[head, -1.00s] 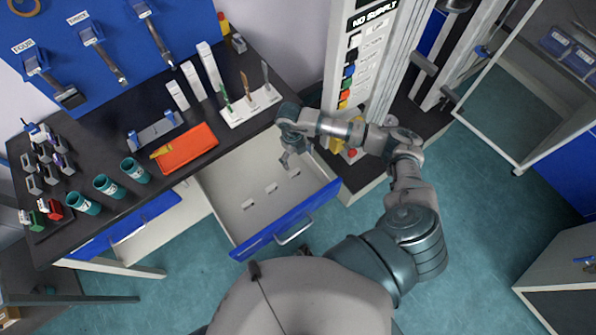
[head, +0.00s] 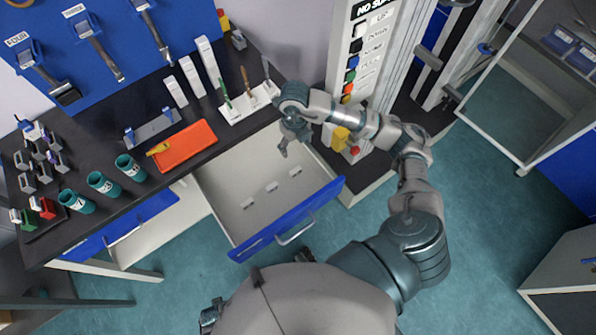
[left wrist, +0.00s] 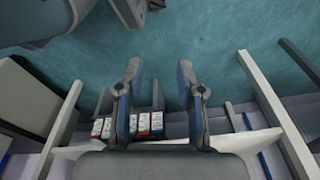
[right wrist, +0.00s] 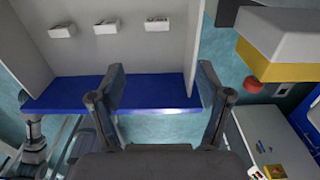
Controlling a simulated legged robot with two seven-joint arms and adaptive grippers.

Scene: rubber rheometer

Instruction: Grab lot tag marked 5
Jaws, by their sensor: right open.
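Three small white tags lie in a row in the open drawer (head: 232,222): a left one (head: 247,203), a middle one (head: 271,187) and a right one (head: 294,172). In the right wrist view they show at the top (right wrist: 62,30), (right wrist: 107,27), (right wrist: 158,24); I cannot read any number on them. My right gripper (head: 286,150) is open and empty above the drawer's far right part, apart from the tags. Its spread fingers show in the right wrist view (right wrist: 161,78). My left gripper (left wrist: 159,70) is open and empty, with floor beyond it.
The drawer's blue front (head: 288,222) stands out over the floor. The black bench (head: 100,150) holds an orange tray (head: 190,146), several teal cups (head: 104,184) and a white stand (head: 248,103). The tall machine with a yellow part (head: 341,137) is close right of my right gripper.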

